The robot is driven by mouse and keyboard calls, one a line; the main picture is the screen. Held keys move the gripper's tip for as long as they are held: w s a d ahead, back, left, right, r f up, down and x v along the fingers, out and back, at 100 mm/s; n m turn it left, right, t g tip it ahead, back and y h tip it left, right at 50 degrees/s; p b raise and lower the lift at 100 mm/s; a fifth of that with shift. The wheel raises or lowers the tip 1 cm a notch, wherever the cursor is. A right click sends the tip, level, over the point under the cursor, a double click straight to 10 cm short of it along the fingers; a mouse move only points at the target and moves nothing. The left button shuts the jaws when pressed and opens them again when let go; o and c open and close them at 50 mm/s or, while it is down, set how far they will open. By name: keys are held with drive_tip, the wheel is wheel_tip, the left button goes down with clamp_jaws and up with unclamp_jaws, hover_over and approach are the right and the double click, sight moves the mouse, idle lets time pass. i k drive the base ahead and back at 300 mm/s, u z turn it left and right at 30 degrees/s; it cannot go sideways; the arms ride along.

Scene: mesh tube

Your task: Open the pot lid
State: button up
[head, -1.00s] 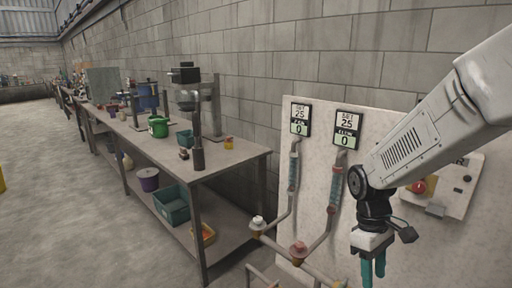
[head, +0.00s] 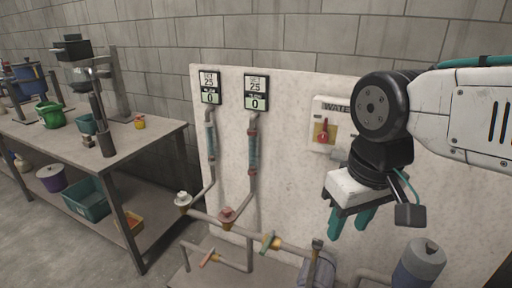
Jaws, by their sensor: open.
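A blue pot-like vessel (head: 28,79) stands on the workbench at the far left; its top is small in view, and I cannot make out a lid clearly. A green pot (head: 50,116) stands nearer on the same bench. A blue container with a grey top (head: 416,264) stands low at the lower right, partly cut off. I cannot tell which of these is the task's pot. My gripper (head: 350,222), with teal fingers, points down in front of the white panel, open and empty, far from the bench vessels.
The white panel (head: 290,170) carries two gauges, pipes and a red switch (head: 323,132). Pipes with valves (head: 228,217) jut out low in front of it. The workbench (head: 150,139) holds a stand, cups and bins. Open floor lies at the lower left.

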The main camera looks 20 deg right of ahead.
sight(422, 258)
drive_tip(key=u, duration=0.2)
drive_tip(key=k, duration=0.85)
drive_tip(key=z, duration=1.55)
drive_tip(key=i, duration=0.5)
drive_tip(key=z, duration=0.05)
